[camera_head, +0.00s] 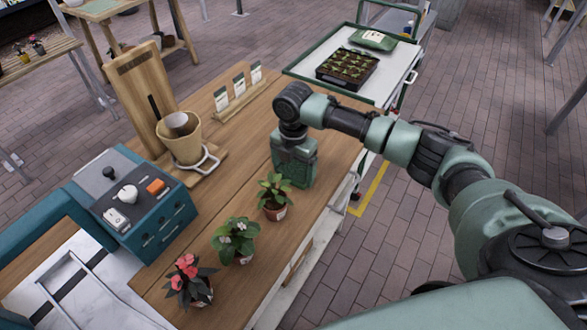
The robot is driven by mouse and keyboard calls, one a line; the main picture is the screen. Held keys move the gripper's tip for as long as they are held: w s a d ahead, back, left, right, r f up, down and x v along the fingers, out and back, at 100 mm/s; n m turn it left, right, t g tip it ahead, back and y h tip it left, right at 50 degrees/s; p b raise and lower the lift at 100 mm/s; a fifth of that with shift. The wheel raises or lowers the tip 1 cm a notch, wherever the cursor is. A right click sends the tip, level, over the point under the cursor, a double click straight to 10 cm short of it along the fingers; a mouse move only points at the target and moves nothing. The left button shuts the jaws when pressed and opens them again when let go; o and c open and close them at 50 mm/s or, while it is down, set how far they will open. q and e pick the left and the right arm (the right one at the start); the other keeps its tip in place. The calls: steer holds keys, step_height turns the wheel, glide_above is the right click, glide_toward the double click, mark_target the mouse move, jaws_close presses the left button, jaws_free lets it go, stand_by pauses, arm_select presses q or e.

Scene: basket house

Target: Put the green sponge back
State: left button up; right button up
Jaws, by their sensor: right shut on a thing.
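My right arm reaches in from the right, and its gripper (293,142) points down over the wooden table. Below its wrist is a dark green block (297,168) that looks like the green sponge. The gripper is shut on it; the fingertips are hard to make out. My left gripper is not in view.
A teal box (165,225) with small items stands left, by a wooden stand with a beige pot (186,146). A card holder (238,92) is behind. Two more potted plants (236,240) (191,281) line the front.

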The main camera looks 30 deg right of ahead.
mark_target(294, 171)
steer(key=shift+f, duration=0.1)
steer(key=o, duration=1)
steer(key=shift+o, duration=0.2)
step_height(294, 171, up, 12)
steer(key=b, duration=0.2)
